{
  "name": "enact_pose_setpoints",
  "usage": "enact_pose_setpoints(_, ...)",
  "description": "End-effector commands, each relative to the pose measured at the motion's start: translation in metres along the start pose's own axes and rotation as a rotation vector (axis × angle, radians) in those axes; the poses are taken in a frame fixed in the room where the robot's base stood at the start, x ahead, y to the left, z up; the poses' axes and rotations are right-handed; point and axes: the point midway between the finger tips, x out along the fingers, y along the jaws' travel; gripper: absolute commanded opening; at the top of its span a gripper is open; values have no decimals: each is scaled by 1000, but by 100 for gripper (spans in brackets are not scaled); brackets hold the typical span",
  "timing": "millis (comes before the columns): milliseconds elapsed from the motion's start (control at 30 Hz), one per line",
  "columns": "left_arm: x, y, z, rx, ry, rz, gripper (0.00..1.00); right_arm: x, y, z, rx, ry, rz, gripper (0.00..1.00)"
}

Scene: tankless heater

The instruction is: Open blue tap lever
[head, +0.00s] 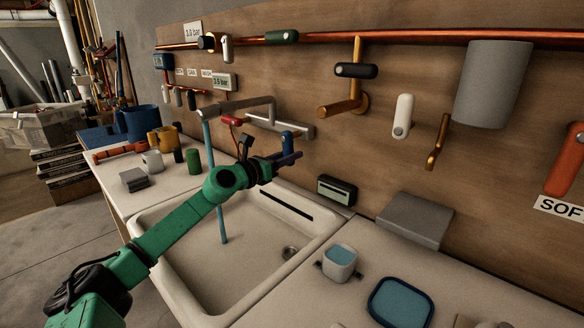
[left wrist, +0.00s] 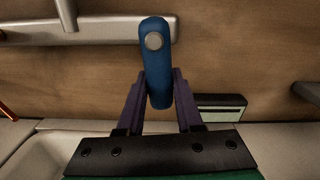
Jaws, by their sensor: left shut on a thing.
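The blue tap lever (left wrist: 155,50) stands upright in the left wrist view, with a round grey cap near its top. Its lower end is between the two purple fingers of my left gripper (left wrist: 158,95), which is shut on it. In the head view the blue lever (head: 287,140) shows at the right end of the grey tap body (head: 265,124), with my left gripper (head: 290,158) at its lower part. The red lever (head: 232,121) is at the left of the tap. A blue stream of water runs from the spout (head: 235,106) into the sink (head: 180,262). My right gripper is not in view.
A small dark display box (head: 336,190) stands behind the sink's right rim. A white cup (head: 339,262) and a blue-rimmed dish (head: 400,302) are on the right counter. Mugs and a green cylinder (head: 193,161) are on the left counter. Pipes and handles line the wooden wall.

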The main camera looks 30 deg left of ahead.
Motion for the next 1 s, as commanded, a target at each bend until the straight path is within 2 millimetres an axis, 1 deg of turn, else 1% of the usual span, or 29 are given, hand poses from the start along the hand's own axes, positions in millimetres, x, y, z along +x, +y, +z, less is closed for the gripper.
enact_pose_setpoints(33, 0, 2, -6, 27, 2, 0, 0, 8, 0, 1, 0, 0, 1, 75)
enact_pose_setpoints(233, 0, 5, -3, 103, 3, -1, 0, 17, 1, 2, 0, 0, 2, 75)
enact_pose_setpoints(433, 0, 6, -2, 135, 5, -1, 0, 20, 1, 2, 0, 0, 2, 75)
enact_pose_setpoints(800, 0, 7, -1, 140, 4, 0, 0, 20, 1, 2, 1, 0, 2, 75)
enact_pose_setpoints(833, 0, 7, -1, 140, 4, 0, 42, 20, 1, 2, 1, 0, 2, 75)
enact_pose_setpoints(900, 0, 7, -1, 140, 4, 0, 65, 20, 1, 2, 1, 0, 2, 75)
enact_pose_setpoints(1000, 0, 7, 0, 138, 3, 0, 65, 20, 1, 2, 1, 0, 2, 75)
